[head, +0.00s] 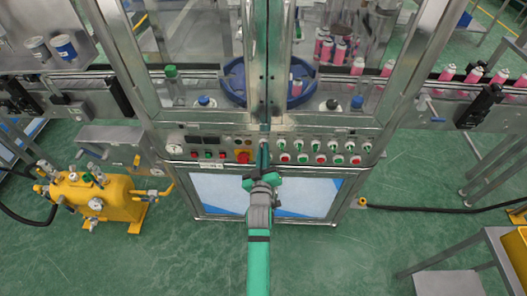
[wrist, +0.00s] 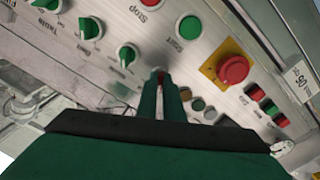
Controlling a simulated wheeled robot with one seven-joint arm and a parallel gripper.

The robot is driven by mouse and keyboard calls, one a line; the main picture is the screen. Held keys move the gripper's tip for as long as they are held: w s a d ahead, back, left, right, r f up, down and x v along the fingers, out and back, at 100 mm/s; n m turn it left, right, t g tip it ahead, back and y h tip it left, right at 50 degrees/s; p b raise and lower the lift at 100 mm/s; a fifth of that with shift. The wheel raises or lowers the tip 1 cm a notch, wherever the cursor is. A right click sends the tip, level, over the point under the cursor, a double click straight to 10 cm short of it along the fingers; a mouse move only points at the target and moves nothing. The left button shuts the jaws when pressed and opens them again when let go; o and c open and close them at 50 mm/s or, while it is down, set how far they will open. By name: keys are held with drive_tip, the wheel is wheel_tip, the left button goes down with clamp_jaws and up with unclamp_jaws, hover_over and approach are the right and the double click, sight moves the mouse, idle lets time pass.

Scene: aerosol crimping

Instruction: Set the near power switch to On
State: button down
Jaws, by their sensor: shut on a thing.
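The control panel (head: 220,156) runs across the front of the machine. My gripper (head: 264,152) reaches its middle, left of the row of green knobs (head: 318,146) and right of the red emergency button (head: 243,157). In the wrist view, my gripper (wrist: 161,78) has its green fingers close together at the panel face, with a small reddish part showing between the tips. It is shut on a small control there, which I take to be the power switch. The fingers hide most of it, so its label and setting cannot be read.
In the wrist view, a green Start button (wrist: 189,27), a green knob (wrist: 127,55) and the red emergency button (wrist: 232,70) on its yellow plate sit close around the fingers. A yellow tank (head: 95,195) stands on the floor at the left. The floor before the panel is clear.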

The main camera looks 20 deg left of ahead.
drive_tip(key=shift+m, duration=0.3)
drive_tip(key=m, duration=1.1)
idle(0.4)
drive_tip(key=c, duration=1.9)
unclamp_jaws()
drive_tip(key=shift+s, duration=0.1)
drive_tip(key=v, duration=1)
drive_tip(key=shift+s, duration=0.35)
